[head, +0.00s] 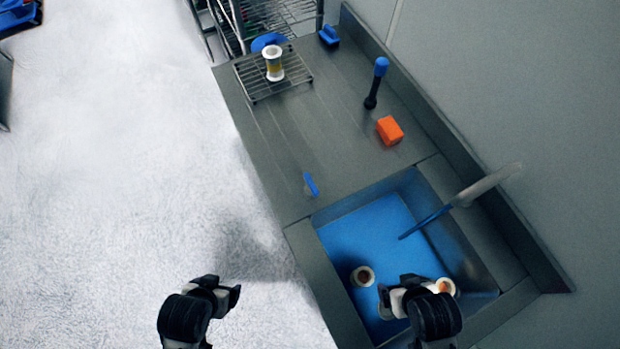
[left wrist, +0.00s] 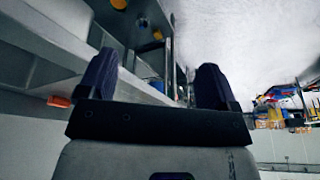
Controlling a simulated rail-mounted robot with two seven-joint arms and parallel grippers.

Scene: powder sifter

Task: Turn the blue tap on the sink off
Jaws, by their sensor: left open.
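The sink (head: 330,213) is a grey basin with a blue-looking floor. A long grey spout (head: 485,186) leans over it, with a thin blue streak at its lower end; I cannot tell if this is water. A small blue lever-like piece (head: 311,184) stands on the counter's front edge, left of the sink; its exact setting is unclear. My left gripper (head: 222,288) is open and empty, off the counter's front side, below and left of the blue piece. Its spread fingers show in the left wrist view (left wrist: 155,85). My right gripper (head: 408,284) is above the sink; its jaws are unclear.
Pale cylindrical containers (head: 362,276) lie in the sink. On the counter (head: 262,128) are an orange block (head: 389,130), a blue-topped black tool (head: 376,84) and a wire rack (head: 300,84) holding a white container (head: 274,64). The floor at left is clear.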

